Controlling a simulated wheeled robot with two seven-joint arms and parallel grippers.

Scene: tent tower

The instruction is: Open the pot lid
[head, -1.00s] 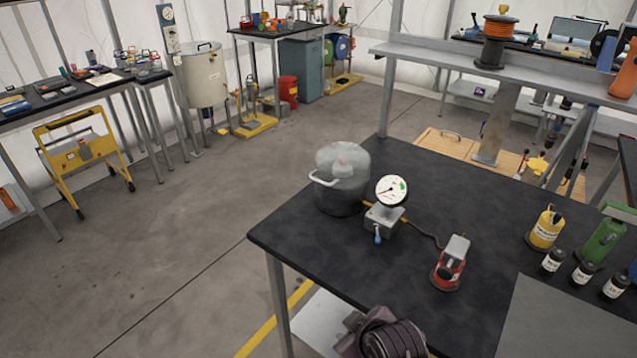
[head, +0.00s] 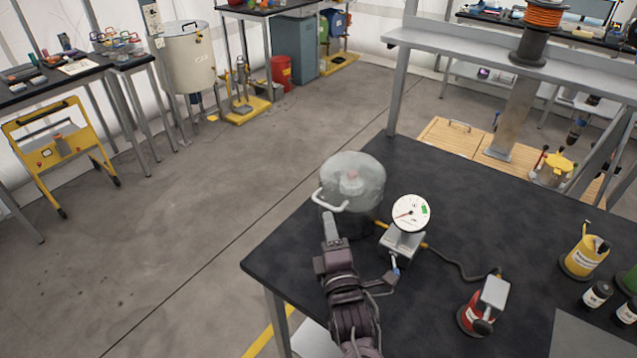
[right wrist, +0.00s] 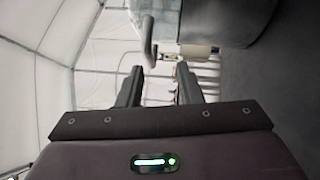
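The pot (head: 350,222) stands upright on the black table, with a clear, domed lid (head: 352,172) on it. A white curved handle (head: 342,203) sticks out on the pot's near left side. My right gripper (head: 331,220) is just below and in front of this handle, hiding part of the pot's dark body. In the right wrist view, my gripper (right wrist: 157,68) has its two fingers apart with nothing between them. The handle (right wrist: 150,42) shows just beyond the fingertips, and the pot (right wrist: 235,22) is at upper right. My left gripper is not in view.
A dial gauge (head: 411,213) on a metal block stands close to the right of the pot. A hose runs from it to a red device (head: 475,315). Yellow and black containers are at the right. The black table (head: 455,180) is bare behind the gauge.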

